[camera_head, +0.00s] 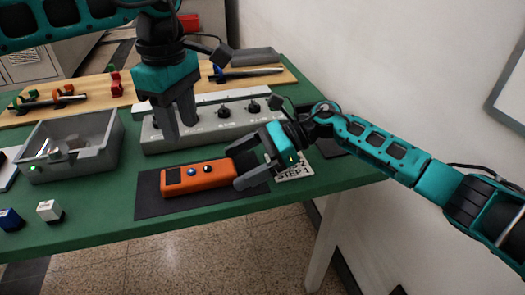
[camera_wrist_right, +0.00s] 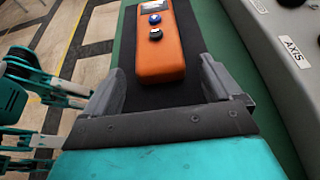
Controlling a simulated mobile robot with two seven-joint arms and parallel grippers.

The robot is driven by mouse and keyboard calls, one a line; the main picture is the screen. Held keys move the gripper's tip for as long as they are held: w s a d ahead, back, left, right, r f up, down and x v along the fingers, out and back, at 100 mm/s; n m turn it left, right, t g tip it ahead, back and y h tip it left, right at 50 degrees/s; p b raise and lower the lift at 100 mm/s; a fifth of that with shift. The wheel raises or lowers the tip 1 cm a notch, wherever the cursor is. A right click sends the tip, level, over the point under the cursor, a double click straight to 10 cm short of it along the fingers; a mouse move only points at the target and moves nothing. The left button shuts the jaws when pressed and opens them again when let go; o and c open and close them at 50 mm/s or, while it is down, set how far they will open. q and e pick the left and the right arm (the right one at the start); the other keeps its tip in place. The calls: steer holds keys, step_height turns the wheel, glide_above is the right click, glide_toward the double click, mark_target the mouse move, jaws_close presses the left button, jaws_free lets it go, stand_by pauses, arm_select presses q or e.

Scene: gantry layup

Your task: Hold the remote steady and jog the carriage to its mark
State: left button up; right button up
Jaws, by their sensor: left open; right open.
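The orange remote (camera_head: 202,184) lies flat on a dark mat (camera_head: 150,203), with a small dark screen at its left and two knobs or buttons. In the right wrist view the remote (camera_wrist_right: 160,60) shows a blue button and a dark one. My right gripper (camera_head: 243,166) is open at the remote's right end. Its fingers (camera_wrist_right: 162,72) stand on either side of that end, with gaps. My left gripper (camera_head: 181,128) is open, pointing down above the front of the grey control panel, behind the remote. I cannot tell which rail part is the carriage.
A grey bin (camera_head: 48,172) and a white-and-black block (camera_head: 49,211) stand left.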

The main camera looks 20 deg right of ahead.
steer(key=shift+a+f, duration=0.3)
steer(key=shift+a, duration=0.3)
steer(key=shift+c, duration=0.3)
steer(key=c, duration=1.3)
steer(key=shift+o, duration=0.2)
steer(key=o, duration=1.3)
